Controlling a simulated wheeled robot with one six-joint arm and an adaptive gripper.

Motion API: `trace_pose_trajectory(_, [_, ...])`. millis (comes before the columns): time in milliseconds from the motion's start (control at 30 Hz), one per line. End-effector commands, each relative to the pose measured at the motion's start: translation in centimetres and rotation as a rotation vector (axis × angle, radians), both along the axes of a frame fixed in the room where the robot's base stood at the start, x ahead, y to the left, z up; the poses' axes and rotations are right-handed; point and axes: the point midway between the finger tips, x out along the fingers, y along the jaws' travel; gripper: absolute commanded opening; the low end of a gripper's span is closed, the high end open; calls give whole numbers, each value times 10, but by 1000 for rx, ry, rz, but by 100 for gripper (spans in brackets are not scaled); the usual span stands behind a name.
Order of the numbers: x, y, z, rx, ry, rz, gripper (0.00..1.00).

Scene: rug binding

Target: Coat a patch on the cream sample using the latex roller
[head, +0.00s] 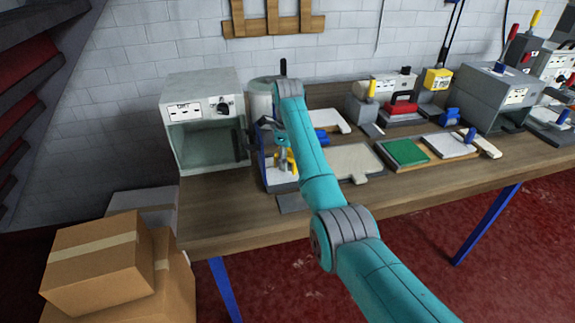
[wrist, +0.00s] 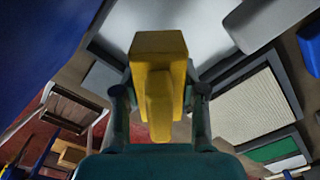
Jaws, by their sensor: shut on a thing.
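My gripper (wrist: 160,105) is shut on a yellow-handled tool (wrist: 160,70), which fills the middle of the wrist view. Its working end is hidden, so I cannot confirm that it is the latex roller. In the head view my gripper (head: 284,152) is over a blue-sided stand with a pale plate (head: 281,176), near the left end of the bench. The cream sample (head: 352,161) lies flat on the bench to the right of my gripper. It also shows as a ribbed cream panel in a dark frame (wrist: 245,105) in the wrist view, apart from the tool.
A green panel (head: 405,152) and a white panel (head: 449,146) lie right of the cream sample. An open-fronted grey cabinet (head: 206,145) stands left of my gripper. Machines (head: 495,95) line the back right. Cardboard boxes (head: 100,265) are stacked at lower left.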

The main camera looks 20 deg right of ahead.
Motion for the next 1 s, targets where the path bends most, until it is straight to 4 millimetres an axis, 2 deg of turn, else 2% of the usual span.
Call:
trace_pose_trajectory(500, [0, 0, 36, -1, -2, 0, 13])
trace_pose_trajectory(1000, [0, 0, 40, 0, -1, 0, 13])
